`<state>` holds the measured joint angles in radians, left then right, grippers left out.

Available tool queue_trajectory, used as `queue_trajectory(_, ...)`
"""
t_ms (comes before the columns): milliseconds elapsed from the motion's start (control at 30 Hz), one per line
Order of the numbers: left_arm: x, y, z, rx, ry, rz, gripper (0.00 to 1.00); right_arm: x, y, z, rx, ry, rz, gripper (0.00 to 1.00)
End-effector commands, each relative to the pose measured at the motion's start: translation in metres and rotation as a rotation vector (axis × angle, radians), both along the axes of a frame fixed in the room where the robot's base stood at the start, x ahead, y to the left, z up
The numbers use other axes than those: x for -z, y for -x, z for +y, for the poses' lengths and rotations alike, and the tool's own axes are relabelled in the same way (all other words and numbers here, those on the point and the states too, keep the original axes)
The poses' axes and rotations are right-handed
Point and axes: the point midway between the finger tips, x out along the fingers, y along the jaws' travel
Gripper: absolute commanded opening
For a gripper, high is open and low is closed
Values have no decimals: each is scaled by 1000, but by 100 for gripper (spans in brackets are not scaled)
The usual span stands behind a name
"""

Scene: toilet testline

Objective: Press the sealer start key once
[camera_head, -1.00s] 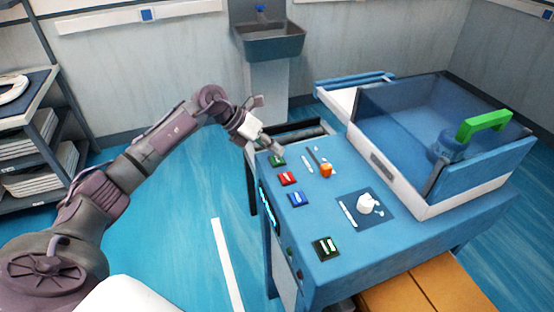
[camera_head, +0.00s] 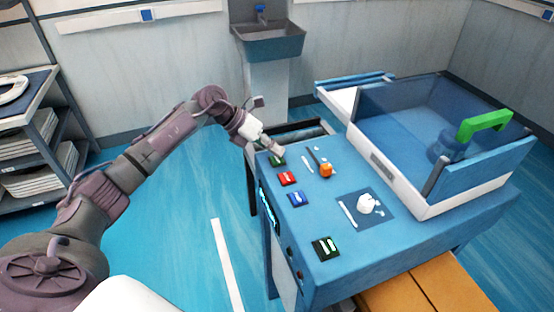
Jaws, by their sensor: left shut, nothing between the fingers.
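The sealer's blue control panel (camera_head: 330,245) slopes up toward the back, with a green key (camera_head: 279,162) at its back left corner. A red key (camera_head: 288,179) and a blue key (camera_head: 295,199) sit in front of it. Another green-marked key (camera_head: 326,248) is near the front edge. No readable label shows which is the start key. My left gripper (camera_head: 277,149) is shut and empty, its tip right at the back left green key and partly covering it. I cannot tell whether it touches the key. My right gripper is not in view.
An orange-knobbed lever (camera_head: 326,170) and a white rotary knob (camera_head: 369,204) stand on the panel. A clear-walled box with a green handle (camera_head: 484,124) is behind right. A rack (camera_head: 45,130) stands at left, a sink (camera_head: 268,42) at back. The floor between is clear.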

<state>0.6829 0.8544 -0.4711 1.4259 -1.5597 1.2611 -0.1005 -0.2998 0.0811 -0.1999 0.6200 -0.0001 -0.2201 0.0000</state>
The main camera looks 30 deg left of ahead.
Motion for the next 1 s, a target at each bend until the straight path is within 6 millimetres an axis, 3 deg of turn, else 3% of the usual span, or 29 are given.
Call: queue_trajectory(1000,12,0,0,1,0,1,0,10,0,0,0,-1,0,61)
